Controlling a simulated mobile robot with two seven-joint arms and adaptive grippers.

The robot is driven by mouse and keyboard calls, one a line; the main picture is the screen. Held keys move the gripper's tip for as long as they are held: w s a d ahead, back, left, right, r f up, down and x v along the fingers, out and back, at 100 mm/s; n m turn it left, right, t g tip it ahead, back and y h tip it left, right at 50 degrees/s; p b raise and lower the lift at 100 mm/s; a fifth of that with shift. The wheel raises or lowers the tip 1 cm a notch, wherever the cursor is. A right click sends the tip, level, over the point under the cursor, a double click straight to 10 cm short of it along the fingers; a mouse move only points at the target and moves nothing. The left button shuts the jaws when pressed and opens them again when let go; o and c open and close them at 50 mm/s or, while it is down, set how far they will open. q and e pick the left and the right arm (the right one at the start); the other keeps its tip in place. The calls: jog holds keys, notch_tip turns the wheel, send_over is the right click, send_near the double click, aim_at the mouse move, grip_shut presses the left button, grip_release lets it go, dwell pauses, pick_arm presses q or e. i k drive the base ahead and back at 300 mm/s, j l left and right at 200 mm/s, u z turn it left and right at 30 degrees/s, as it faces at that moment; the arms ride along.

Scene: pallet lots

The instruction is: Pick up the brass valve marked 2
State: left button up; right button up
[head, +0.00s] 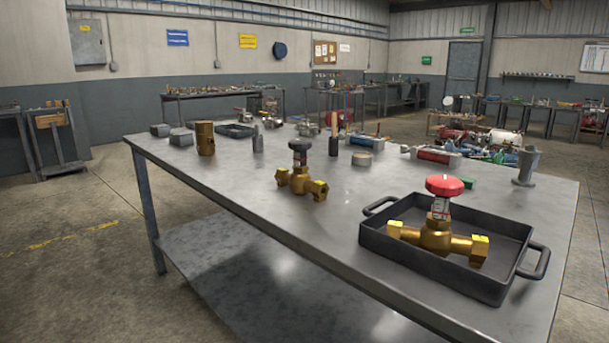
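A brass valve with a red handwheel (437,240) sits upright in a black two-handled tray (412,259) at the front right of the metal table. A label with red and white on it is on its stem. A second brass valve with a black handwheel (301,179) stands directly on the table top, left of the tray. It also has a small label on its stem. The markings are too small to read, so I cannot tell which valve bears a 2. Neither of my grippers is in view.
The metal table (240,190) has clear space at its front left. A brass cylinder (205,138), a dark-handled tool (333,135), a round tin (362,159) and a grey metal fitting (525,166) stand farther back. A red tool (437,156) lies at the back right.

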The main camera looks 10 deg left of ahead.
aim_at(299, 181)
jog(key=i+j+z, duration=0.2)
jog(key=j+z, duration=0.25)
jog(key=j, duration=0.65)
jog(key=j+z, duration=0.5)
jog(key=j, duration=0.65)
